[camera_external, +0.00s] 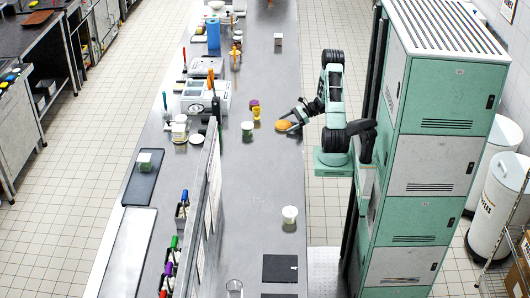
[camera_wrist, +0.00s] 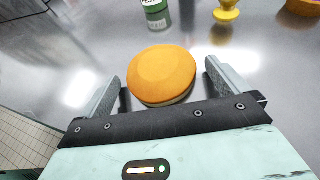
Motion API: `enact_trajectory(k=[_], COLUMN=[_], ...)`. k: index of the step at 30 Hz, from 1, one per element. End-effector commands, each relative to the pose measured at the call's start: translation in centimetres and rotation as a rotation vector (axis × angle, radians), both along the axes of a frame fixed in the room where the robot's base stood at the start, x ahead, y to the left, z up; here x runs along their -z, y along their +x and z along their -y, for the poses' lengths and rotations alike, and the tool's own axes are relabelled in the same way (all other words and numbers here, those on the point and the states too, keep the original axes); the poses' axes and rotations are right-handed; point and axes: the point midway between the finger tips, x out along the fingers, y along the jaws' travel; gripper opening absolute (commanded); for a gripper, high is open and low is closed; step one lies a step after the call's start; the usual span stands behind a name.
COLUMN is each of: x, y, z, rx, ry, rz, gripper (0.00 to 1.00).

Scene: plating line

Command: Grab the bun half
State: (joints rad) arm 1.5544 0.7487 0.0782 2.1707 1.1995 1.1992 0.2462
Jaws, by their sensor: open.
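The bun half (camera_wrist: 162,72) is a round orange-brown dome with a paler underside, seen in the wrist view between the two fingers. It also shows in the external view (camera_external: 283,125) as a small orange disc near the right edge of the steel counter (camera_external: 262,180). My gripper (camera_wrist: 165,88) is open, with one finger on each side of the bun half. In the external view my gripper (camera_external: 290,120) reaches over the counter from the right. I cannot tell whether the fingers touch the bun half.
A green labelled jar (camera_wrist: 156,14) and a yellow cup-shaped item (camera_wrist: 226,10) stand just beyond the bun half. An orange-brown item (camera_wrist: 300,6) is at the top right. A white tub (camera_external: 290,214) stands nearer on the counter. The counter around the bun half is clear.

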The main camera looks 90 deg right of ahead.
Motion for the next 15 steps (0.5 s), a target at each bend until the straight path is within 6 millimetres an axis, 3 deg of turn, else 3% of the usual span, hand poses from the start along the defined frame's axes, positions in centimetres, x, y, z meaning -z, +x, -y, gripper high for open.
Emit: enact_trajectory(k=[2,6,15], x=[-0.01,-0.02,-0.13], y=[-0.02,-0.03,-0.04], z=[0.01,0.01,0.02], rx=[0.0,0.0,0.0], ry=[0.0,0.0,0.0], rz=[0.0,0.0,0.0], gripper=[0.97,0.58,0.56])
